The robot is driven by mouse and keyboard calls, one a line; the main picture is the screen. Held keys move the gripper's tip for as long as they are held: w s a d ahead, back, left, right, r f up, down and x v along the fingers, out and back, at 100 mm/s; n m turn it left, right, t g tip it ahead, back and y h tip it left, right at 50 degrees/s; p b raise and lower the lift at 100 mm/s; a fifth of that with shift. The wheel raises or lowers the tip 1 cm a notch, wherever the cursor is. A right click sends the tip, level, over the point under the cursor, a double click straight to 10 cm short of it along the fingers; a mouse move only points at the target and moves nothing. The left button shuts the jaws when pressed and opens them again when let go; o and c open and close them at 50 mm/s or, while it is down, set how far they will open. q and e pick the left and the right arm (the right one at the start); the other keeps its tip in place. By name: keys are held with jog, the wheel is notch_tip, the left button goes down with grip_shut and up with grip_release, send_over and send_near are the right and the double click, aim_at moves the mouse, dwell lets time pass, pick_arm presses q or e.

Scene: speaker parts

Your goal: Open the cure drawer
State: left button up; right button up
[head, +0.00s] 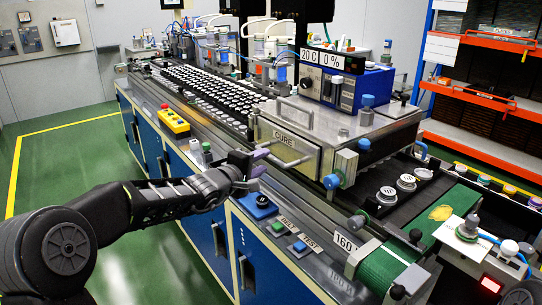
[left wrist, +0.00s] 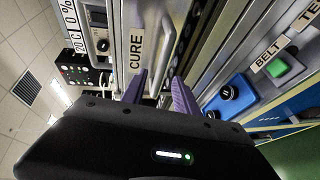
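The cure drawer (head: 284,148) is a pale metal front marked CURE on the oven box in the middle of the line, and it looks closed. A silver bar handle runs along its lower front. In the left wrist view the CURE front (left wrist: 136,45) stands just beyond the fingers. My left gripper (head: 258,162) is at the drawer's left end, close to the handle. Its purple fingers (left wrist: 160,92) are apart, with a narrow gap between them. I cannot tell whether the handle lies in this gap. My right gripper is not in view.
A blue controller (head: 345,85) stands on top of the oven. Below the drawer are a blue button box (head: 258,205) and BELT and TEST buttons (head: 278,227). A yellow box (head: 174,122) sits to the left. A green belt (head: 390,268) lies to the right.

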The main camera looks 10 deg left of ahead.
aim_at(269, 157)
pick_arm(q)
jog(key=p+x, duration=0.1)
jog(key=x, duration=0.4)
jog(key=shift+p, duration=0.4)
jog(key=shift+w+d+f, duration=0.1)
jog(key=shift+w+f, duration=0.05)
jog(key=shift+w, duration=0.2)
jog(key=shift+c, duration=0.4)
grip_shut()
